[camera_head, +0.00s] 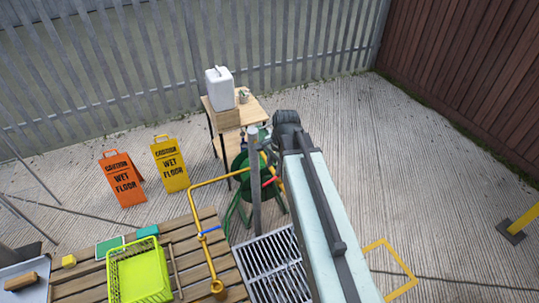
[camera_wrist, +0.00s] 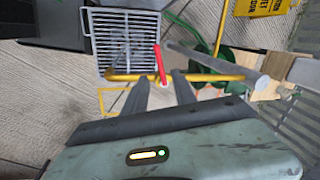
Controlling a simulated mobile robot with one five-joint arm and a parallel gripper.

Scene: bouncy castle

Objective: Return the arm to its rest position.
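My arm (camera_head: 325,215) reaches out from the bottom of the head view, with a dark joint (camera_head: 286,125) at its far end. My gripper (camera_wrist: 160,80) shows in the wrist view. Its two dark fingers are apart, with nothing held between them that I can see. A yellow pipe (camera_wrist: 215,78) crosses at the fingertips, and a red lever (camera_wrist: 160,62) shows just past the gap. I cannot tell whether the fingers touch the pipe. In the head view the fingers are not clearly visible; the red lever (camera_head: 270,181) shows left of my arm.
A grey post (camera_head: 253,185) and a green hose reel (camera_head: 240,170) stand close left of my arm. A metal grate (camera_head: 270,268) lies below. A wooden table (camera_head: 225,117) with a white canister (camera_head: 219,88) stands behind. Wet-floor signs (camera_head: 123,178) are left. Concrete at right is mostly clear.

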